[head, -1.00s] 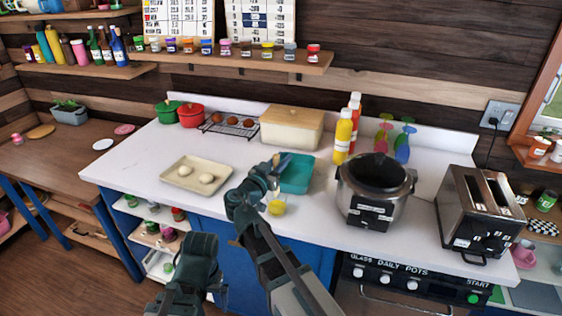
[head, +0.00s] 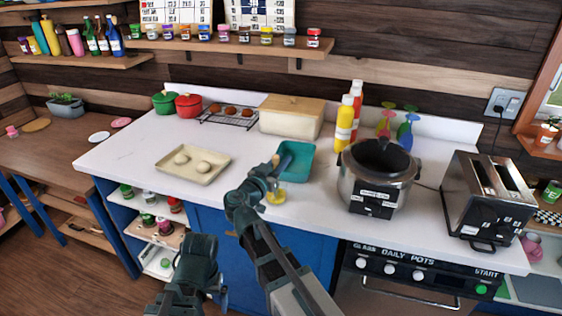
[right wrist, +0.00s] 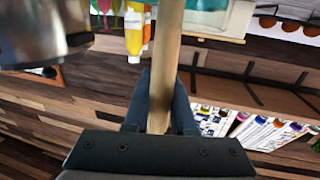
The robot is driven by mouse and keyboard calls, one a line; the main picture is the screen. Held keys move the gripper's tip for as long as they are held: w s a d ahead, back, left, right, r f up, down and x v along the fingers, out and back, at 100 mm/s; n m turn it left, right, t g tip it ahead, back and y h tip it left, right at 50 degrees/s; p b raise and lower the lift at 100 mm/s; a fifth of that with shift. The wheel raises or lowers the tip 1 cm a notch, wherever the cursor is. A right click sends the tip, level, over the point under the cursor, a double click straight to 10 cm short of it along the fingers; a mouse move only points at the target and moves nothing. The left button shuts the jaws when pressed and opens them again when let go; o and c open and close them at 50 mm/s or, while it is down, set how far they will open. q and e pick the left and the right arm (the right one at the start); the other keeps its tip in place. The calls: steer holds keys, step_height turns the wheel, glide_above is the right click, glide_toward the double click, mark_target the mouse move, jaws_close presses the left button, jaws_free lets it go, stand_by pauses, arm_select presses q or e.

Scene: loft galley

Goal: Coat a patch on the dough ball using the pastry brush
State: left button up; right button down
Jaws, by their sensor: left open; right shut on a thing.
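Two pale dough balls, one (head: 181,159) behind the other (head: 204,167), sit on a cream tray (head: 172,176) at the left of the white counter. My right gripper (head: 270,173) is above the counter, right of the tray, close to a small glass of yellow liquid (head: 276,197). It is shut on the pastry brush, whose wooden handle (right wrist: 167,60) runs between the fingers in the right wrist view. The bristles are not clearly visible, and I cannot tell whether they touch the liquid. My left gripper (head: 222,296) is open and low in front of the counter, away from the dough.
A teal tray (head: 302,174) lies just behind my right gripper. A slow cooker (head: 376,185), sauce bottles (head: 344,124) and a toaster (head: 487,200) stand to the right. A bread box (head: 291,122) and cooling rack (head: 231,121) are behind. Counter between cream and teal trays is clear.

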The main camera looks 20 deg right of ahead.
steer(key=shift+f+b, duration=0.55)
stand_by(1.9)
steer(key=shift+r, duration=0.15)
step_height(320, 180, up, 7)
steer(key=p, duration=0.7)
stand_by(0.4)
